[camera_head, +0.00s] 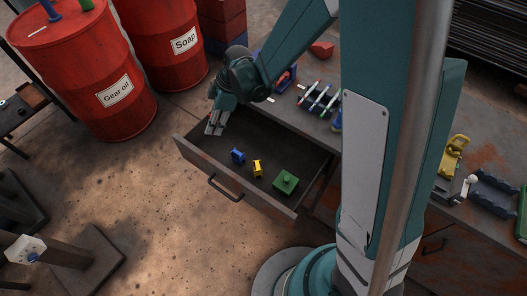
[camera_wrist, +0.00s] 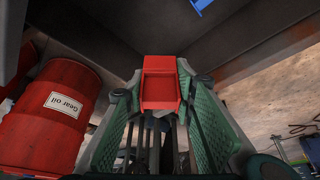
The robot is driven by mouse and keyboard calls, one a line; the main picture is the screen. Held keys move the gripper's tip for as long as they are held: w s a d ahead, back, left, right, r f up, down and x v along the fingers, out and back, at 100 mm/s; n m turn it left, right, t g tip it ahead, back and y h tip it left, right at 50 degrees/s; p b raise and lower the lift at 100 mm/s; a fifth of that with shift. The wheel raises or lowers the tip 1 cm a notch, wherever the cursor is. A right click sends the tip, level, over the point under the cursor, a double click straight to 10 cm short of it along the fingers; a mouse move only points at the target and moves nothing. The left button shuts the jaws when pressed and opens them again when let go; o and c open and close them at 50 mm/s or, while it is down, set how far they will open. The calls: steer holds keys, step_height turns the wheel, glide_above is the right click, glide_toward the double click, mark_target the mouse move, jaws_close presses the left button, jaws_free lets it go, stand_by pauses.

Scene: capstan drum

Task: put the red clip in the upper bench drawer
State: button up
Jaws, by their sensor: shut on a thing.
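My gripper (camera_head: 213,129) points down into the far left corner of the open upper bench drawer (camera_head: 193,154). In the wrist view my gripper (camera_wrist: 161,92) is shut on the red clip (camera_wrist: 160,82), a boxy red piece between the two green finger pads. The clip is hidden by the fingers in the head view. Inside the drawer lie a blue piece (camera_head: 238,156), a yellow piece (camera_head: 257,168) and a green block (camera_head: 286,182), all to the right of my gripper. I cannot tell whether the clip touches the drawer floor.
Red barrels labelled Gear oil (camera_head: 88,80) and Soap (camera_head: 168,45) stand left of the drawer. The benchtop behind holds a rack of tools (camera_head: 318,98) and a red object (camera_head: 321,49). The drawer floor between my gripper and the blue piece is clear.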

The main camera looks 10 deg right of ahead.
glide_above(217, 151)
steer(key=d, duration=0.2)
steer(key=shift+f, duration=2.1)
steer(key=shift+a, duration=0.1)
steer(key=shift+f+b, duration=0.85)
steer(key=shift+f, duration=2.25)
steer(key=shift+f, duration=0.1)
steer(key=shift+f+b, duration=0.55)
steer(key=shift+f, duration=1.25)
steer(key=shift+f, duration=0.2)
steer(key=o, duration=0.8)
